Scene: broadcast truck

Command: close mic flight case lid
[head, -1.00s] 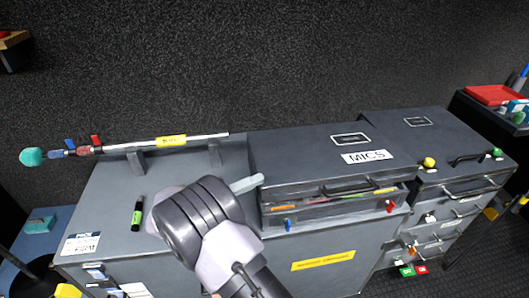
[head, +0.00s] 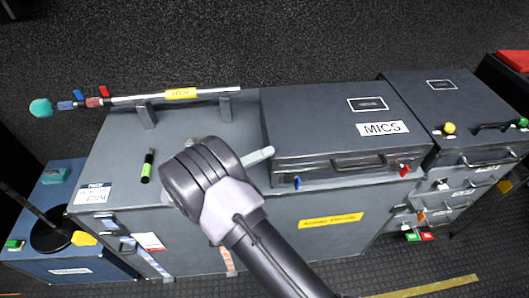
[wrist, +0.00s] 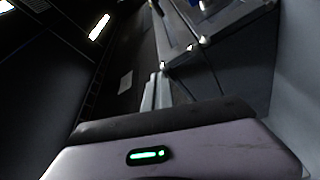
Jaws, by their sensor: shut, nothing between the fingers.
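The mic flight case (head: 290,183) is a dark grey box on the grey cabinet. Its lid (head: 325,130), with a white MICS label (head: 382,128) and a front handle (head: 358,162), lies flat and looks down on the case body, with no contents showing. The wrist view shows the pale fingers (wrist: 152,92) close together.
A boom pole (head: 215,93) lies on brackets at the back left of the cabinet top (head: 120,160). Another grey case (head: 450,105) with drawers stands close on the right. The cabinet top left of the mic case is mostly clear.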

